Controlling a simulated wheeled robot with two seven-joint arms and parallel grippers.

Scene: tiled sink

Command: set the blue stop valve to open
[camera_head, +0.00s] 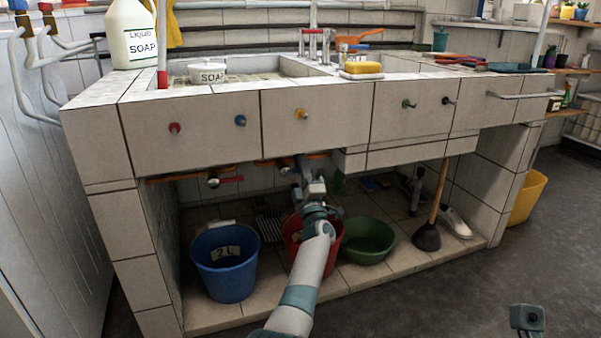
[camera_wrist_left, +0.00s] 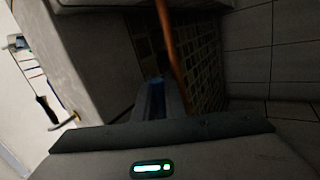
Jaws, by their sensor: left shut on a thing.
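My left gripper (camera_head: 301,172) reaches under the tiled sink, in front of the pipes. In the left wrist view its jaws (camera_wrist_left: 158,104) are shut on a narrow blue piece, which I take for the handle of the blue stop valve (camera_wrist_left: 157,90). A copper pipe (camera_wrist_left: 168,40) runs beside it. In the head view the blue valve is hidden behind my gripper, so its handle angle is hard to tell. A valve with a red handle (camera_head: 230,180) is to the left under the counter. Only a small part of my right arm shows at the bottom right; its fingers are out of view.
Under the sink stand a blue bucket (camera_head: 226,262), a red bucket (camera_head: 330,243) partly behind my arm, a green basin (camera_head: 368,240) and a plunger (camera_head: 428,235). The counter front (camera_head: 190,135) with several coloured knobs overhangs my gripper. A yellow bin (camera_head: 527,198) stands at the right.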

